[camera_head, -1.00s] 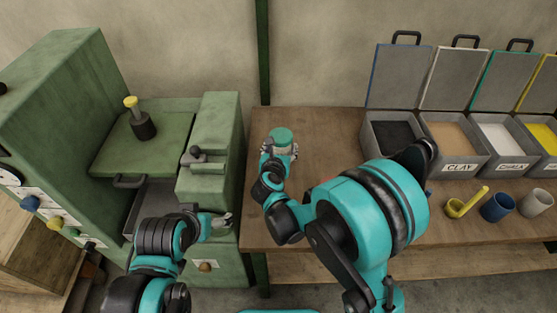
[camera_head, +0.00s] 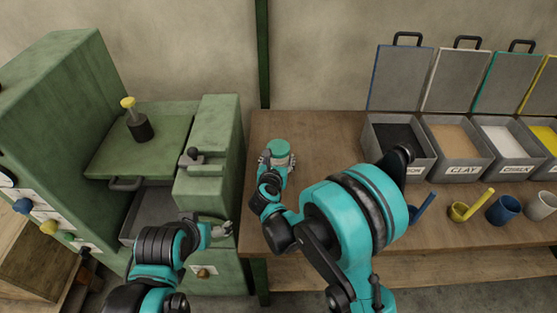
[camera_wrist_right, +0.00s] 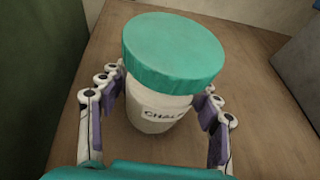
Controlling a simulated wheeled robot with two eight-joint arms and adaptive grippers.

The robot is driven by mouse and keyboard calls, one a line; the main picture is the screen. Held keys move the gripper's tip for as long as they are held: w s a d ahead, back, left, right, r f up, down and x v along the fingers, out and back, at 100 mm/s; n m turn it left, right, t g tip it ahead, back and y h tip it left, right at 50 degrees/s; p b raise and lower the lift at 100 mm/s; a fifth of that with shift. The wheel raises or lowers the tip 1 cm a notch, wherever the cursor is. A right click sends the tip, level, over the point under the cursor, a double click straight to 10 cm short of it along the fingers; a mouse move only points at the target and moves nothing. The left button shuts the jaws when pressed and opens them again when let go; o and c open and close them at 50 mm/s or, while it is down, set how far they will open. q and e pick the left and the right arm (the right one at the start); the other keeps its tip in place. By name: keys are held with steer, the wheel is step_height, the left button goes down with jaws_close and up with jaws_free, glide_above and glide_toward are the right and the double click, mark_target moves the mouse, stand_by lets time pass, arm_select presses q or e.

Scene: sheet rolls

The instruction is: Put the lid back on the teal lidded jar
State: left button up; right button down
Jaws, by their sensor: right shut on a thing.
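The teal lidded jar (camera_head: 281,159) is at the left end of the wooden table. It is a pale jar labelled CHALK, and it shows large in the right wrist view (camera_wrist_right: 160,112). Its teal lid (camera_wrist_right: 173,45) is on top of it and covers the mouth; I cannot tell whether it is fully seated. My right gripper (camera_wrist_right: 160,100) is shut on the jar, with one finger on each side of its body below the lid. My left gripper (camera_head: 226,229) hangs in front of the green machine, away from the jar; its fingers are too small to judge.
The green machine (camera_head: 210,140) stands close on the left of the table. Several grey bins (camera_head: 400,150) with raised lids stand at the right. Blue, yellow and grey scoops or cups (camera_head: 503,210) lie before them. The table (camera_head: 320,135) is bare behind my right arm.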

steer(key=shift+c, duration=1.9)
jaws_free()
steer(key=shift+f, duration=0.15)
steer(key=shift+s+r, duration=0.2)
steer(key=shift+r, duration=0.1)
steer(key=p+v, duration=0.4)
steer(key=v, duration=0.7)
steer(key=shift+s, duration=0.25)
steer(key=shift+r, duration=0.1)
